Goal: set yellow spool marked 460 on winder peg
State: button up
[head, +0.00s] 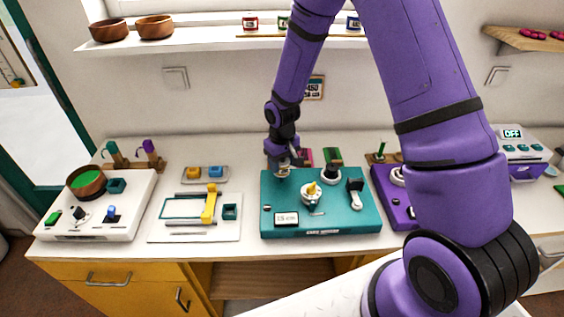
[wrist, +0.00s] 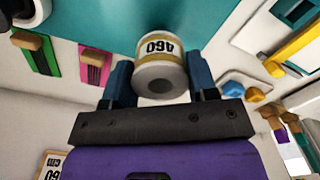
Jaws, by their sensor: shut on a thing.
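My gripper (head: 284,169) is over the back left corner of the teal winder board (head: 345,225). In the wrist view my gripper (wrist: 160,82) has its two blue fingers shut on the sides of the spool (wrist: 162,47). The spool has a pale label reading 460, upside down in that view, a yellowish edge and a dark hole in its end. In the head view the spool is small and mostly hidden by the gripper. The teal board carries a white round part with a yellow top (head: 312,190), a black-and-white lever (head: 355,192) and a 15 cm display (head: 286,219). I cannot tell which part is the peg.
Pink and green cards (wrist: 92,67) lie behind the teal board. A purple board (head: 392,200) stands close on its right. To the left are a white board with a yellow arm (head: 209,204), a tray with yellow and blue blocks (head: 205,174) and a white board with a bowl (head: 86,181).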

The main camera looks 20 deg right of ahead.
jog(key=shift+f, duration=0.2)
jog(key=shift+f, duration=0.35)
jog(key=shift+f, duration=0.5)
jog(key=shift+f, duration=0.75)
jog(key=o, duration=1)
jog(key=shift+r, duration=3.55)
